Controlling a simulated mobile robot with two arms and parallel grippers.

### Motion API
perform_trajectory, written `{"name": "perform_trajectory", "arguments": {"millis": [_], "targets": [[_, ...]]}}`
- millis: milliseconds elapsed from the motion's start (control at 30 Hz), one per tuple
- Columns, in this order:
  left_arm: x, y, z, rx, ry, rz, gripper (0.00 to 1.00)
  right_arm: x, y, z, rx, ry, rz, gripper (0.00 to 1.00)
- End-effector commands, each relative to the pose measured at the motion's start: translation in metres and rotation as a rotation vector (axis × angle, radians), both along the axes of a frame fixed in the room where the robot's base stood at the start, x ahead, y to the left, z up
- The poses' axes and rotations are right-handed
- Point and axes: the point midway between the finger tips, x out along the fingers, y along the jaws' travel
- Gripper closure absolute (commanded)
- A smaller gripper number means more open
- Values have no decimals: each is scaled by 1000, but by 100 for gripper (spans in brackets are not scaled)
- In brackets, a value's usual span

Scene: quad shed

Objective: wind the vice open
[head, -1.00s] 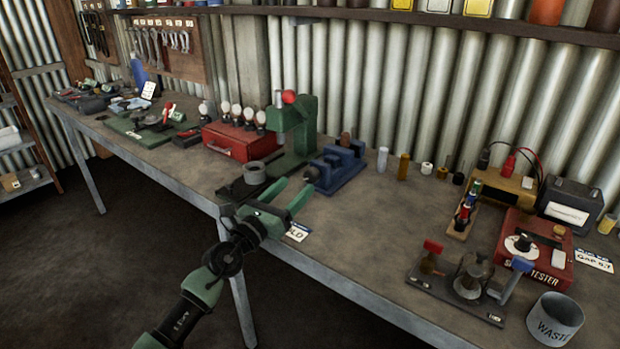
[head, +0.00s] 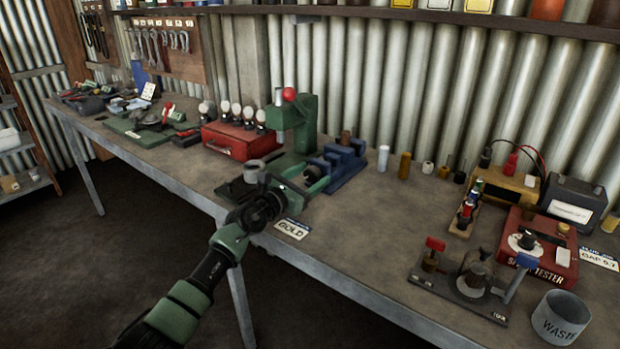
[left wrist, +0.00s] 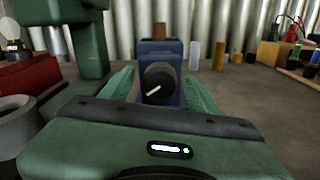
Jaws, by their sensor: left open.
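The blue vice (head: 346,160) stands on the bench with a brown piece at its top. It also shows straight ahead in the left wrist view (left wrist: 178,62). Its dark round knob (left wrist: 158,83) has a white pointer line slanting down to the left and faces my left gripper. My left gripper (head: 314,176) is open, with one green finger on each side of the knob in the wrist view; I cannot tell whether they touch it. In the head view the gripper partly covers the knob. My right gripper is not in view.
A green press (head: 304,125) and a grey ring (head: 254,171) stand left of the vice. A red box (head: 235,141) is farther left. A label card (head: 292,229) lies at the front edge. Small cylinders (head: 404,163) stand to the right.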

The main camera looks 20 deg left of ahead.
Motion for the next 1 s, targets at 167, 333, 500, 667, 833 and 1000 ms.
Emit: {"name": "perform_trajectory", "arguments": {"millis": [167,333,500,667,833,1000], "targets": [[0,0,0,0,0,0,53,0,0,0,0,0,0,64],[0,0,0,-1,0,0,100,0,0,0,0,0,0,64],[0,0,1,-7,2,0,100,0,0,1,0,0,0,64],[0,0,1,-41,16,0,100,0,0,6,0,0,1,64],[0,0,3,-126,47,0,100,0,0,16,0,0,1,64],[-1,0,3,-256,95,2,100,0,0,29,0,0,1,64]]}}
